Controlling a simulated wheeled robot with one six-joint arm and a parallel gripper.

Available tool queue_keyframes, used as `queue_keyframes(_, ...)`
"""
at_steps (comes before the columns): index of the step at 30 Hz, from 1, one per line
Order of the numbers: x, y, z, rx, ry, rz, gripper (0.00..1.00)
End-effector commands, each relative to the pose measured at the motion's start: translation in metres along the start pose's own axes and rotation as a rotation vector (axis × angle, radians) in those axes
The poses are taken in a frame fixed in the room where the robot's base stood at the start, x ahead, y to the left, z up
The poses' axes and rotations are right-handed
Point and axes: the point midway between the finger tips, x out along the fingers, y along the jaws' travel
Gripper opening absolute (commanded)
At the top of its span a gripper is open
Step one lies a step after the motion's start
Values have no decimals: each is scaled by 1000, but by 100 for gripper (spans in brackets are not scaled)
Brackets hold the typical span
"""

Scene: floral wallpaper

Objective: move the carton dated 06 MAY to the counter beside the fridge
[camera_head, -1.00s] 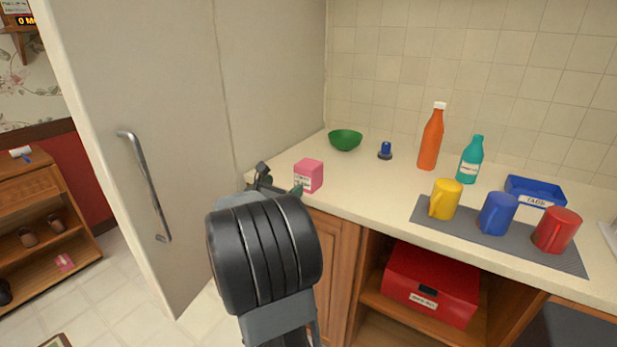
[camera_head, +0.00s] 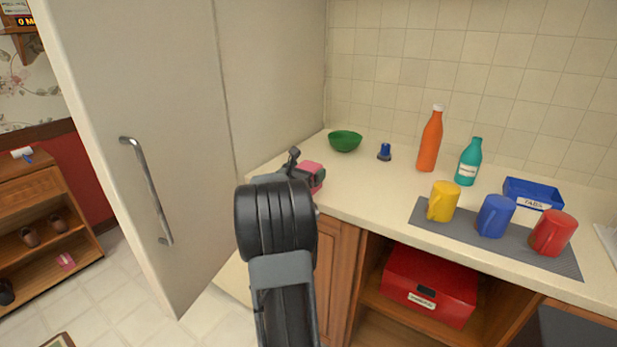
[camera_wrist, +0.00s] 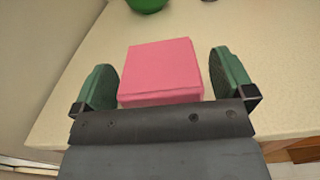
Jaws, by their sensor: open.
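A pink carton (camera_head: 313,172) stands on the counter (camera_head: 367,193) near its left end, close to the open fridge door (camera_head: 160,90). In the head view my gripper (camera_head: 297,172) covers much of it, and its label is not readable. In the wrist view my open gripper (camera_wrist: 172,82) has one green finger on each side of the pink carton (camera_wrist: 160,70). A gap shows between the carton and each finger, wider on the right. The carton's date is not visible in the wrist view.
A green bowl (camera_head: 345,141) and a blue-topped item (camera_head: 385,151) stand behind the carton. An orange bottle (camera_head: 429,140), a teal bottle (camera_head: 469,162), a blue tray (camera_head: 533,194) and mugs on a grey mat (camera_head: 500,237) are to the right. The counter just right of the carton is clear.

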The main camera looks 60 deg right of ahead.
Motion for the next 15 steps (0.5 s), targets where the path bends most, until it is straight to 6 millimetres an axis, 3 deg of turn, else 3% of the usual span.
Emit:
queue_keyframes(4,12,0,0,-1,1,0,100)
queue_keyframes(12,13,0,-1,0,1,1,100)
queue_keyframes(15,13,0,-1,0,1,1,91)
